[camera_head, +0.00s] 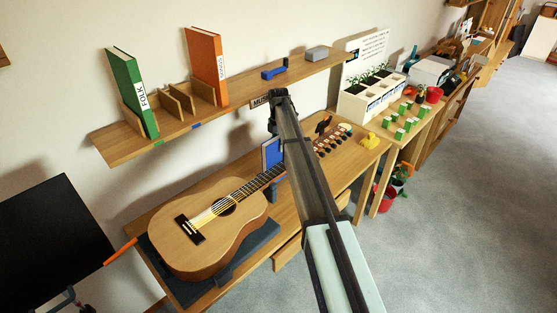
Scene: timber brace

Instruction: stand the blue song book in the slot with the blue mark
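The blue song book (268,154) shows as a blue upright panel on the bench behind the guitar neck, partly covered by my arm. The wooden slot dividers (182,100) stand on the wall shelf between a green FOLK book (126,90) and an orange SONGS book (207,66). The blue mark (196,126) is on the shelf's front edge, below the gap left of the orange book. That gap looks empty. My arm reaches up from the bottom over the bench. A dark part of my gripper (272,125) seems to hang just above the blue book; its fingers are hidden or too small to read.
An acoustic guitar (212,222) lies on a dark mat on the bench (168,282), its neck near the blue book. A blue object (273,72) and a grey box (317,54) sit on the shelf's right part. A white planter (376,92) stands farther right.

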